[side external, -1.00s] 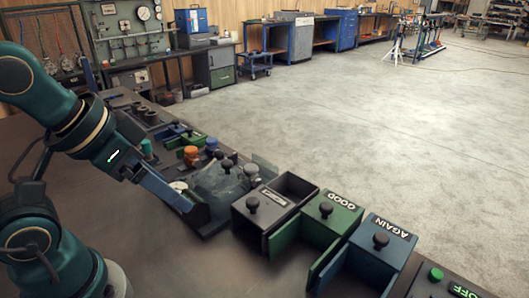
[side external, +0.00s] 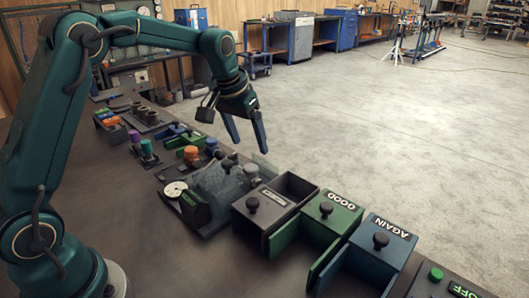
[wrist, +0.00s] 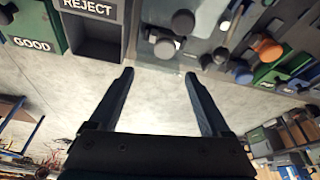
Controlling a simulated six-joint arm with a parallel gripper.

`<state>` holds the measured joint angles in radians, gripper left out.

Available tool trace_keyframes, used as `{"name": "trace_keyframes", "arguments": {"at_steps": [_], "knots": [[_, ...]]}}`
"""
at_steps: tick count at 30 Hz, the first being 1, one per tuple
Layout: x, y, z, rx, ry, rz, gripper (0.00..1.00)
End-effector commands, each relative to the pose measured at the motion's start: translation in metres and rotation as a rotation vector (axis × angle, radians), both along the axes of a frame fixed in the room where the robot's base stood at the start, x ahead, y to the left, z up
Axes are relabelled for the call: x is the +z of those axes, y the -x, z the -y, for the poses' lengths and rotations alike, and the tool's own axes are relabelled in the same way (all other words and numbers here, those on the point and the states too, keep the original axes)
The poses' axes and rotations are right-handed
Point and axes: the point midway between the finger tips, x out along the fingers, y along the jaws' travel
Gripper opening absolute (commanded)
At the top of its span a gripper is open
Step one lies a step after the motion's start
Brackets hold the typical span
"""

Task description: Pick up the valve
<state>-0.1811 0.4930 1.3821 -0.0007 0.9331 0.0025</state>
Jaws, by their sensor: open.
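I cannot tell for certain which part is the valve. An orange-topped part (side external: 191,153) stands among the small bins left of the grey fixture (side external: 218,183); an orange-topped part also shows at upper right in the wrist view (wrist: 266,46). My gripper (side external: 247,146) is open and empty, raised above and behind the fixture, with its fingers pointing down. In the wrist view the open fingers (wrist: 159,73) have only bare floor between them. No part touches them.
A dark box (side external: 290,188) labelled REJECT in the wrist view, a green GOOD box (side external: 335,212) and a blue AGAIN box (side external: 385,238) stand right of the fixture. A dial gauge (side external: 174,189) is at the fixture's left. The near tabletop is bare.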

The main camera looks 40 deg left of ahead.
Motion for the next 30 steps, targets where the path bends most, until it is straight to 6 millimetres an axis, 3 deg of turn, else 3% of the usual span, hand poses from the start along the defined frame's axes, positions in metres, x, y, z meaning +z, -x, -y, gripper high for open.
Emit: {"name": "trace_keyframes", "arguments": {"at_steps": [3,15,27,28,30], "knots": [[-0.021,0.001,-0.005,0.013,0.009,-0.048,0.81],[-0.066,-0.007,-0.008,0.018,0.013,-0.065,0.81],[-0.075,-0.01,-0.009,0.018,0.012,-0.061,0.81],[-0.075,-0.01,-0.009,0.018,0.012,-0.061,0.74],[-0.075,-0.01,-0.009,0.018,0.012,-0.061,0.47]]}}
